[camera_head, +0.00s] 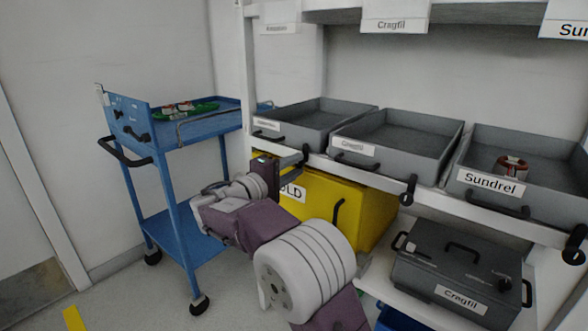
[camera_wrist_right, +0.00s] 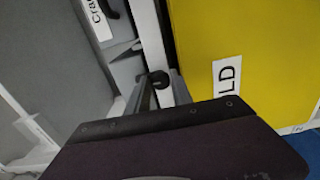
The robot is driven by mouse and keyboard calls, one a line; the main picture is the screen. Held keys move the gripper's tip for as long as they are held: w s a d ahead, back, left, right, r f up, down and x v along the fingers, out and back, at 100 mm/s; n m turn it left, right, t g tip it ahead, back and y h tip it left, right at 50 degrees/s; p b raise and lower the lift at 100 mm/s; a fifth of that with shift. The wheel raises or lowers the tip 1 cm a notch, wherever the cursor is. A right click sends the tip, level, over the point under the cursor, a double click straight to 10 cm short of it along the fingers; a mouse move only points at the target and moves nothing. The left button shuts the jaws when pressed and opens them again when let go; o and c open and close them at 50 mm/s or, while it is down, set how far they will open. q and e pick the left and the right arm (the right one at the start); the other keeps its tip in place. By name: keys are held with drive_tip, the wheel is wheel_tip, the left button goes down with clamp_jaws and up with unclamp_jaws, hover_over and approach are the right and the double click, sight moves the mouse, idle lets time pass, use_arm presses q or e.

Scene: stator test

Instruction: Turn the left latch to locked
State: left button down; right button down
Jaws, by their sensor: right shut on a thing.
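The left latch (camera_head: 304,154) is a small black lever on the white shelf rail, below the gap between the left and middle grey bins. In the right wrist view, its dark round end (camera_wrist_right: 160,78) shows between my finger bars. My right gripper (camera_head: 291,161) reaches up to the rail from below and is shut on the latch. Its fingers (camera_wrist_right: 162,92) also show in the right wrist view, beyond the dark gripper body. The gripper partly hides the latch, so I cannot tell its exact angle. My left gripper is not in view.
A yellow box (camera_head: 370,215) stands just below the rail, close to my right gripper. Grey bins (camera_head: 395,135) line the shelf above. Two more black latches (camera_head: 407,190) (camera_head: 575,245) sit farther right. A blue cart (camera_head: 175,190) stands left; a grey lidded case (camera_head: 455,265) sits lower right.

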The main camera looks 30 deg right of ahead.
drive_tip(key=c, duration=1.2)
unclamp_jaws()
drive_tip(key=shift+o, duration=0.2)
drive_tip(key=p+v, duration=0.3)
drive_tip(key=v, duration=0.6)
